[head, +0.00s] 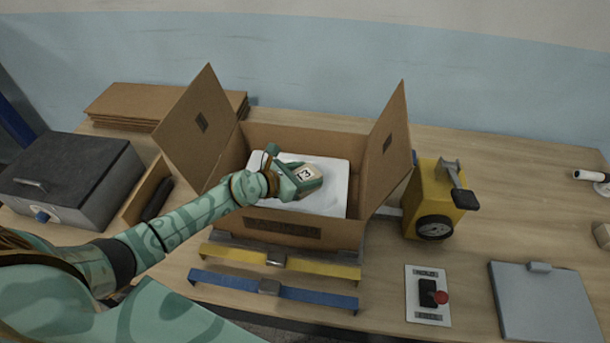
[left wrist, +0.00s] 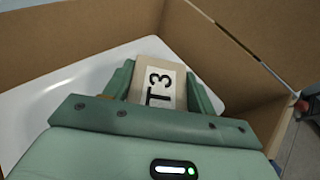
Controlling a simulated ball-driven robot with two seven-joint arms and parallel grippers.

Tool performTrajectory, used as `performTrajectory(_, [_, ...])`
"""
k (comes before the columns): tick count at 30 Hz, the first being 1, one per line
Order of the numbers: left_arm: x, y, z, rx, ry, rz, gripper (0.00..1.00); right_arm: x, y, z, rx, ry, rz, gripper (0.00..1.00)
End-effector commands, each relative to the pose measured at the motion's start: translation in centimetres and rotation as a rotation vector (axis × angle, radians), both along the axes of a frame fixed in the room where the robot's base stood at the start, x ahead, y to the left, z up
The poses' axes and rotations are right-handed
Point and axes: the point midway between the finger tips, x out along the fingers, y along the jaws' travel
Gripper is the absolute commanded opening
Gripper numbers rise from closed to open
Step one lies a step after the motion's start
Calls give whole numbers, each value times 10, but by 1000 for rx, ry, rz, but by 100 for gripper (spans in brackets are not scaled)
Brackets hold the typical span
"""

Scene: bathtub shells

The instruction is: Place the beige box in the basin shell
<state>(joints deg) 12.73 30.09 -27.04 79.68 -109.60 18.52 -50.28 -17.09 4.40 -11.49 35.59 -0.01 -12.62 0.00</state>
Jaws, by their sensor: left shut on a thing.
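The beige box (head: 308,178) has a white label with "T3" on it, and it also shows in the left wrist view (left wrist: 153,72). My left gripper (head: 288,180) is shut on the beige box, with a green finger on each side of it in the left wrist view (left wrist: 160,85). The white basin shell (head: 332,198) lies inside the open cardboard carton (head: 310,231). The beige box is over the shell; I cannot tell whether it touches it. The shell shows on the left in the left wrist view (left wrist: 40,108). My right gripper is not in view.
The carton's side flaps (head: 200,121) stand up and out. A yellow device (head: 432,200) stands right of the carton. Yellow and blue bars (head: 312,292) lie in front. A red-knobbed switch (head: 440,297) and grey panel (head: 545,303) are front right. A dark grey case (head: 70,170) stands left.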

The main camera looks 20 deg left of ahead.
Motion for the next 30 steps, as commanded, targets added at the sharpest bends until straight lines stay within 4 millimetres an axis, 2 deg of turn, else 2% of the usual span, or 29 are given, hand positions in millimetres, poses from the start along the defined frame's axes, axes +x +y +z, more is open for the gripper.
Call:
performTrajectory(13, [0, 0, -11, 0, -1, 0, 28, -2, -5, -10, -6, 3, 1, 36])
performTrajectory(14, [0, 0, -12, 0, 0, 0, 59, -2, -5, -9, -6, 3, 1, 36])
performTrajectory(16, [0, 0, -12, 0, 0, 0, 78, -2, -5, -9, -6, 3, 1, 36])
performTrajectory(25, [0, 0, -10, 0, 0, 0, 78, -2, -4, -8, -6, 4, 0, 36])
performTrajectory(29, [0, 0, 6, 0, 0, 0, 78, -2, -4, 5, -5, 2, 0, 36])
performTrajectory(30, [-7, 4, 6, 1, 3, 0, 78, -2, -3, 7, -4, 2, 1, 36])
